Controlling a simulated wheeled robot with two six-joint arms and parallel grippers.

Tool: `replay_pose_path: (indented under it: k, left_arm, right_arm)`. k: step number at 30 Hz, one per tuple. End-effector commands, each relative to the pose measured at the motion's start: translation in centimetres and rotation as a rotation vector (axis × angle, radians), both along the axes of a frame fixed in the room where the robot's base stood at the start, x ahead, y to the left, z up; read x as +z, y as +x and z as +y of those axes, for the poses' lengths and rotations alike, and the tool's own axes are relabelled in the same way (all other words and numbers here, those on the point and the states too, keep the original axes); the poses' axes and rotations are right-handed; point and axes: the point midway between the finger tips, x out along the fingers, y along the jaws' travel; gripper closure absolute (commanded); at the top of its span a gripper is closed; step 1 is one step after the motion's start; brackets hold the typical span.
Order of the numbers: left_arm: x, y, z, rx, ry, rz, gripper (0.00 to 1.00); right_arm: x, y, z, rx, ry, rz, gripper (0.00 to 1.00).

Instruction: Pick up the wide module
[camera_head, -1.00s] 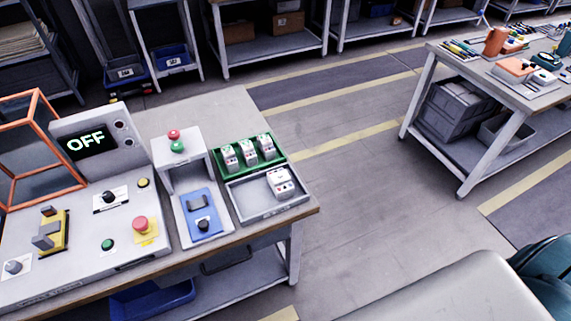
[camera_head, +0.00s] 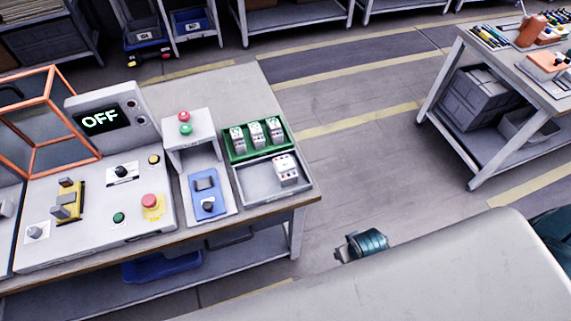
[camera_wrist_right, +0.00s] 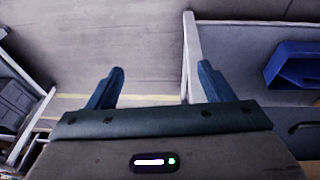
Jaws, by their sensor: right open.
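The wide module (camera_head: 286,170) is a white block with small dark and red marks. It sits in the right part of the grey tray (camera_head: 252,186) at the front right of the left bench. Several narrower white modules (camera_head: 256,134) stand in the green tray (camera_head: 231,153) just behind. My right gripper (camera_wrist_right: 160,72) is open and empty in the right wrist view, with floor and a bench leg beyond its fingers. The teal part at the lower middle of the head view belongs to my arm, away from the bench. My left gripper is not in view.
A control panel with an OFF display (camera_head: 100,120), buttons and an orange frame (camera_head: 62,142) fills the bench's left. A small stand with red and green buttons (camera_head: 184,122) is left of the trays. Floor is clear between this bench and the right table (camera_head: 541,84).

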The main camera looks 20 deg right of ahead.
Motion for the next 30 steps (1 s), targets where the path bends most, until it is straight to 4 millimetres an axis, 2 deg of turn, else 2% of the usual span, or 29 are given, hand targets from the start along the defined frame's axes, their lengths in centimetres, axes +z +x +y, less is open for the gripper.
replay_pose_path:
  k: [1, 3, 6, 9, 14, 20, 27, 30]
  left_arm:
    - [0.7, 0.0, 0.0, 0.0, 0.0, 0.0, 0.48]
    - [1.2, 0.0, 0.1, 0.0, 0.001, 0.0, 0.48]
    - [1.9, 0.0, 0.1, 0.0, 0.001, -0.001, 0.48]
    - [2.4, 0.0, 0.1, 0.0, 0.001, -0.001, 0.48]
    - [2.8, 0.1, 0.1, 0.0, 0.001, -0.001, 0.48]
    - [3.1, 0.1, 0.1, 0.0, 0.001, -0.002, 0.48]
    - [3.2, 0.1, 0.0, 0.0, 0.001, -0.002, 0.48]
    - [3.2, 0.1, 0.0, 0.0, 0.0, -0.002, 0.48]
  right_arm:
    - [2.7, 0.6, 0.3, 0.0, 0.001, -0.01, 0.25]
    - [5.6, 1.2, 0.6, -0.002, 0.0, -0.015, 0.25]
    - [9.8, 2.4, 1.1, -0.008, 0.002, -0.019, 0.25]
    - [13.0, 4.1, 1.7, -0.023, 0.005, -0.008, 0.25]
    - [14.9, 7.1, 2.6, -0.045, 0.015, 0.025, 0.25]
    - [16.2, 12.3, 4.3, -0.065, 0.037, 0.074, 0.25]
    - [18.3, 21.3, 8.2, -0.06, 0.071, 0.165, 0.25]
    - [19.5, 24.2, 9.8, -0.047, 0.08, 0.199, 0.25]
